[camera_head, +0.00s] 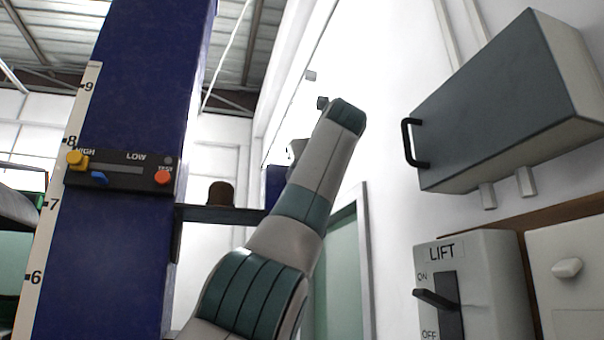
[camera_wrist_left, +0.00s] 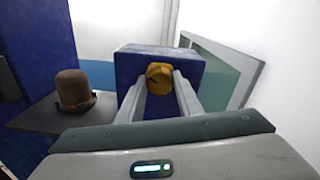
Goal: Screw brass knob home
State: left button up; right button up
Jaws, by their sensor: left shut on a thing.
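The brass knob (camera_wrist_left: 159,74) shows in the left wrist view, on the front face of a dark blue block (camera_wrist_left: 128,66). My left gripper (camera_wrist_left: 160,80) has one finger on each side of the knob and is shut on it. How far the knob sits in the block cannot be told. In the head view my arm rises through the middle and covers the knob; a part of the blue block (camera_head: 275,180) shows beside it. My right gripper is in neither view.
A shelf (camera_head: 235,214) carries a brown domed piece (camera_head: 221,193) beside the blue block. A blue column (camera_head: 128,245) with a control bar (camera_head: 125,171) stands left. A grey wall cabinet (camera_head: 500,105) and a LIFT switch box (camera_head: 490,280) are at right.

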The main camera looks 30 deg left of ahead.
pick_arm(q)
jog(key=o, duration=1)
jog(key=shift+o, duration=0.2)
jog(key=shift+d, duration=0.1)
jog(key=b+v, duration=0.6)
jog(key=v, duration=1.1)
jog(key=shift+f, duration=0.2)
